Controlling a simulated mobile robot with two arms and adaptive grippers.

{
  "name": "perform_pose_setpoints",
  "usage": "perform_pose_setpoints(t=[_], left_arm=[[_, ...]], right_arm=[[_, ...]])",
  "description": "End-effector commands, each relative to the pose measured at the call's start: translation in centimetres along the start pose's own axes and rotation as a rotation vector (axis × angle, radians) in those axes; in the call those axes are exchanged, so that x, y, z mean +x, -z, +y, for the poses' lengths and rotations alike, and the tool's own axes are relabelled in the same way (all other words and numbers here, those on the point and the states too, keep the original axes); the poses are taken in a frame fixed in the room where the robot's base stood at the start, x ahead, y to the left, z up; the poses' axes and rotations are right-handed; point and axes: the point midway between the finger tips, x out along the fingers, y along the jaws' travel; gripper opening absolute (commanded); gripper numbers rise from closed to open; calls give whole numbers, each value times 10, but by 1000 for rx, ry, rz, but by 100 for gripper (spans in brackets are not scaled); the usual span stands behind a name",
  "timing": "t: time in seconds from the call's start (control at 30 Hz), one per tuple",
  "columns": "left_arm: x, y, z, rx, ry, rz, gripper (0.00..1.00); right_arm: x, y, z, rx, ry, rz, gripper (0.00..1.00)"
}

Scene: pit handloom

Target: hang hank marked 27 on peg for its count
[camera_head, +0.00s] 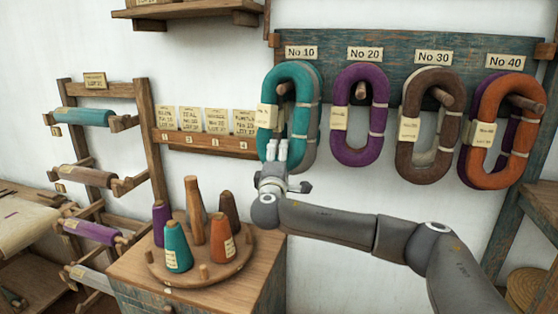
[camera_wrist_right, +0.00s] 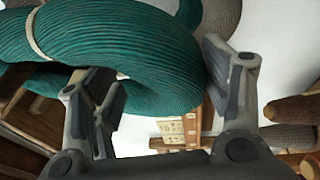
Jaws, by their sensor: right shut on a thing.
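My right gripper (camera_head: 272,160) is shut on the lower end of a teal hank (camera_head: 300,98), which also shows between the fingers in the right wrist view (camera_wrist_right: 120,45). The hank is upright in front of the peg (camera_head: 284,88) under the No 10 label (camera_head: 301,52). That peg shows within the hank's opening; I cannot tell whether the hank rests on it. A grey hank (camera_head: 313,150) is partly hidden behind it. The teal hank's tag (camera_head: 267,117) is too small to read, so I cannot confirm 27. My left gripper is not in view.
A purple hank (camera_head: 375,145) hangs under No 20, a brown hank (camera_head: 416,168) with a pale one behind under No 30, and an orange hank (camera_head: 482,165) with a purple one behind under No 40. A round tray of cones (camera_head: 190,273) stands below left.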

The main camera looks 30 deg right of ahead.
Motion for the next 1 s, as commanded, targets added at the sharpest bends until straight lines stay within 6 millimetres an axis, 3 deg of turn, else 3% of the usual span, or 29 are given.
perform_pose_setpoints(t=[0.03, 0.17, 0.2, 0.4, 0.77, 1.0], left_arm=[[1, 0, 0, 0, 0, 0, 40], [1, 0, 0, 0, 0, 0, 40], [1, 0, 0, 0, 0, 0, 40], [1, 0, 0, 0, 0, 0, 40], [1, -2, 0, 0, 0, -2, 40], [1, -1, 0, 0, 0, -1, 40]], right_arm=[[-3, 2, -14, -8, 21, 4, 42], [-3, 2, -14, -7, 21, 4, 42], [-3, 2, -14, -7, 21, 4, 73], [-3, 2, -14, -8, 21, 5, 95], [-5, 2, -12, -8, 20, 5, 95], [-32, 2, -14, -8, 23, 8, 95]])
